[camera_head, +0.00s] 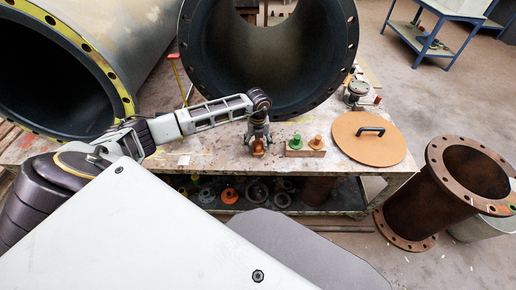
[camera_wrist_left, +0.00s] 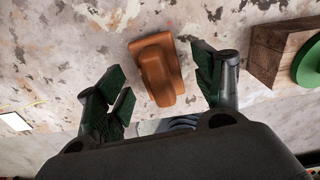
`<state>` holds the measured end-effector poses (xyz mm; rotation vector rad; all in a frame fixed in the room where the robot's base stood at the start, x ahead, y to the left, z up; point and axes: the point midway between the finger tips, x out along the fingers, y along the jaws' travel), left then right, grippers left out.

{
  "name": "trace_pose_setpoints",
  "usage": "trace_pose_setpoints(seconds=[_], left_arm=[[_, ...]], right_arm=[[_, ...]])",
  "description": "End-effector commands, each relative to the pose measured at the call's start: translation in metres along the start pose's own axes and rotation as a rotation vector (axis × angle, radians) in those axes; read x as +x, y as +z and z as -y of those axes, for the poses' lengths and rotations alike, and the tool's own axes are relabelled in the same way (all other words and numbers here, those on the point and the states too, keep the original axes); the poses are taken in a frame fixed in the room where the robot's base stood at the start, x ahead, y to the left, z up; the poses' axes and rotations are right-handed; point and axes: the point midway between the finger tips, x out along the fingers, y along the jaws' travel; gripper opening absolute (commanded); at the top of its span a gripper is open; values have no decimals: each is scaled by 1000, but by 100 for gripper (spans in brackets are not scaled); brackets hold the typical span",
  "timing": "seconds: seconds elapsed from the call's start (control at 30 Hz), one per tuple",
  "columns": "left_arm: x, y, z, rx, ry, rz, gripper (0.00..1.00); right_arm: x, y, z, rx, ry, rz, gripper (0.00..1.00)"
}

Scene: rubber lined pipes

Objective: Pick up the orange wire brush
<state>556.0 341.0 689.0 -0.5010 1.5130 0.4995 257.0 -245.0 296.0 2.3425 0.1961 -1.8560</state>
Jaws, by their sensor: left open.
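The orange wire brush (camera_head: 258,151) sits on the worn table top near its front edge, below my left gripper (camera_head: 257,138) in the head view. In the left wrist view the brush (camera_wrist_left: 160,68) is an orange-brown block with a raised, rounded part, slightly tilted in the picture. My left gripper (camera_wrist_left: 161,86) points down at it with its green-padded fingers spread apart. One finger is on each side of the brush, with visible gaps, and the jaws hold nothing. Its height above the table is hard to tell. My right gripper is not in view.
Right of the brush stands a wooden block (camera_head: 306,153) with green and orange pieces; it shows close by in the wrist view (camera_wrist_left: 275,52). A round tan lid (camera_head: 362,149) with a black handle lies further right. Large flanged pipes (camera_head: 345,62) stand behind. A rusty pipe (camera_head: 410,205) stands on the floor.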

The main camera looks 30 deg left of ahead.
Motion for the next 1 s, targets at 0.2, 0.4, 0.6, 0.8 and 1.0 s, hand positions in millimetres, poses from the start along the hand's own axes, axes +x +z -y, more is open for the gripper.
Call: trace_pose_setpoints(seconds=[0.2, 0.4, 0.6, 0.8, 1.0], left_arm=[[5, 0, 0, 0, 1, 0, 68], [5, 0, 0, 0, 1, 0, 68], [4, 0, 0, 0, 1, 1, 60], [4, 0, 0, 0, 1, 1, 34], [4, 0, 0, 0, 0, 1, 18]], right_arm=[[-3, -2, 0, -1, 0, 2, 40], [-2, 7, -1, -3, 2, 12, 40], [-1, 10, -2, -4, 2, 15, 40], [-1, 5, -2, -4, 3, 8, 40], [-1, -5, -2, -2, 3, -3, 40]])
